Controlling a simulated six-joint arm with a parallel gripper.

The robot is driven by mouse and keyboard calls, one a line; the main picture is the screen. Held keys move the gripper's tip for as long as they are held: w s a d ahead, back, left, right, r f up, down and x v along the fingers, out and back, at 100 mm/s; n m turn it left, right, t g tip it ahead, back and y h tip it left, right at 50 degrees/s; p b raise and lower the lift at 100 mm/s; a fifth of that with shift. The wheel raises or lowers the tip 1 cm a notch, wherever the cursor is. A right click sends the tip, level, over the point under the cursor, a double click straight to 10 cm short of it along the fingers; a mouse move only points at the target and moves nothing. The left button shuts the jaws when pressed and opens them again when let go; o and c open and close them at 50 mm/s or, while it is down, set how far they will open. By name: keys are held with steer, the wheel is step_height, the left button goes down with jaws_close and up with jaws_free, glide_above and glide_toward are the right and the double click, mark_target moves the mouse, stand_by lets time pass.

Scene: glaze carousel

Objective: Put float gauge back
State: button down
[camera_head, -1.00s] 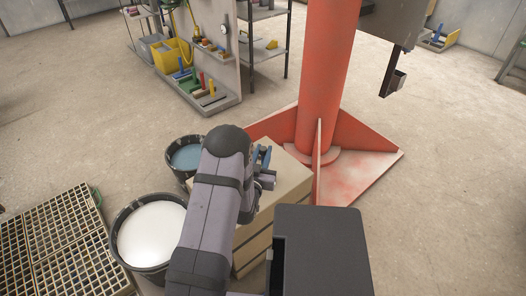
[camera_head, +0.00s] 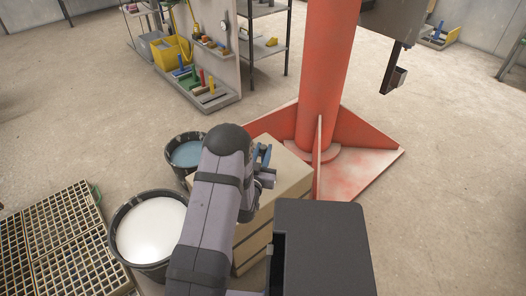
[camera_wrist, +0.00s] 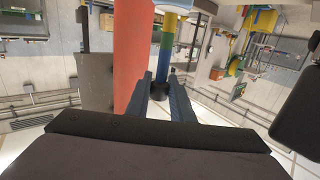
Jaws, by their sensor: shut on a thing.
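My gripper (camera_wrist: 162,78) points up the wrist view with its two blue-grey fingers shut on a banded rod, which I take to be the float gauge (camera_wrist: 167,42). The rod has yellow, green and blue bands and a dark rounded end (camera_wrist: 159,84) between the fingers. In the head view my gripper (camera_head: 262,156) is above the beige drawer block, beside the red post. The gauge cannot be made out there, as my arm and gripper cover that spot.
A bucket of white liquid (camera_head: 150,232) and a bucket of blue liquid (camera_head: 187,153) stand left of my arm. A grating (camera_head: 50,240) lies at far left. The red post (camera_head: 325,80) has wide fins. A tool board (camera_head: 205,75) stands behind. A dark box (camera_head: 320,245) is in front.

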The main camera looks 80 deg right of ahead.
steer(key=shift+a+f, duration=0.1)
steer(key=shift+f, duration=0.2)
steer(key=shift+f+b, duration=0.3)
steer(key=c, duration=1.5)
jaws_free()
steer(key=shift+r, duration=0.1)
steer(key=shift+o, duration=0.2)
steer(key=w+a, duration=0.1)
steer(key=a, duration=0.6)
steer(key=shift+r+p, duration=0.2)
steer(key=shift+p, duration=0.15)
steer(key=shift+a, duration=0.1)
